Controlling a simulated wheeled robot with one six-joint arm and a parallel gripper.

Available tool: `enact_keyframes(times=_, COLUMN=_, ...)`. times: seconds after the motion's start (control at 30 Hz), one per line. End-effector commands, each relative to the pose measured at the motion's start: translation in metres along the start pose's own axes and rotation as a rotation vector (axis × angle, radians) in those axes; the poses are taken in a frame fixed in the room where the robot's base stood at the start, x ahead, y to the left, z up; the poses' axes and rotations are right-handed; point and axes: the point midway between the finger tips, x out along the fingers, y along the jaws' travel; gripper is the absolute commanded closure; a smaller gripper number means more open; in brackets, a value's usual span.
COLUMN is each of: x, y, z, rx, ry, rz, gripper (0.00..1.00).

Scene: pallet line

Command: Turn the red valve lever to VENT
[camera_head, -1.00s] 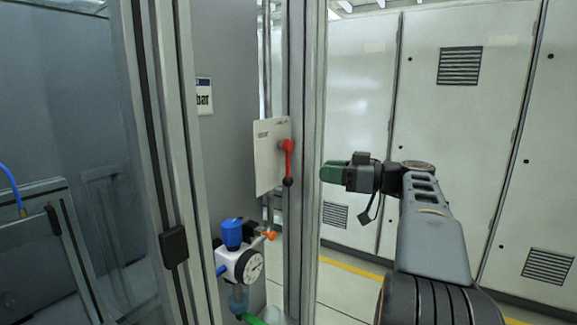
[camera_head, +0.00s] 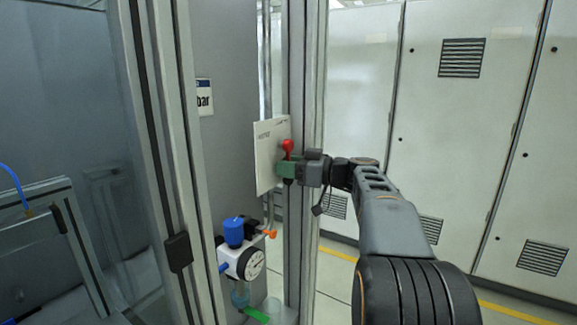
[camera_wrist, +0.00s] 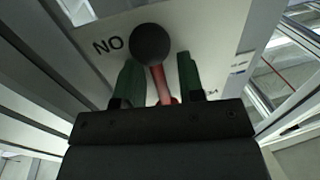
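The red valve lever (camera_head: 288,147) is on a white plate (camera_head: 266,150) fixed beside the aluminium post. In the head view its red hub shows at the top, and my gripper (camera_head: 284,169) covers most of its arm. In the wrist view the red lever arm (camera_wrist: 160,84) with its black ball end (camera_wrist: 150,44) lies between my two green fingers (camera_wrist: 158,80). Gaps show on both sides of the arm, so the fingers are open around it. I cannot read a VENT mark.
A pressure regulator with a blue knob (camera_head: 233,232) and gauge (camera_head: 250,264) sits below the plate. An orange fitting (camera_head: 269,234) sticks out beside it. The aluminium post (camera_head: 310,90) stands close behind my gripper. White cabinets (camera_head: 450,130) line the right side.

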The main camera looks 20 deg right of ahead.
Motion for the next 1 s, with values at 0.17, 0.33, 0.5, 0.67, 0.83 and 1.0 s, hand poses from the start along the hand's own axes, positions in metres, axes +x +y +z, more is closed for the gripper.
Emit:
enact_keyframes(times=0.17, x=0.0, y=-0.0001, z=0.0001, rx=0.0, ry=0.0, rz=-0.001, gripper=0.73)
enact_keyframes(times=0.33, x=-0.0001, y=-0.0001, z=0.0, rx=0.0, ry=0.0, rz=-0.001, gripper=0.89)
enact_keyframes(times=0.5, x=-0.0001, y=-0.0001, z=0.0, rx=0.0, ry=0.0, rz=-0.001, gripper=1.0)
enact_keyframes(times=0.67, x=-0.0002, y=-0.0001, z=-0.0001, rx=0.0, ry=0.0, rz=-0.001, gripper=1.0)
enact_keyframes(times=0.83, x=-0.0005, y=0.0001, z=-0.0001, rx=0.001, ry=0.0, rz=0.0, gripper=1.0)
enact_keyframes(times=1.0, x=-0.0066, y=0.0029, z=0.0014, rx=0.023, ry=0.005, rz=0.015, gripper=1.0)
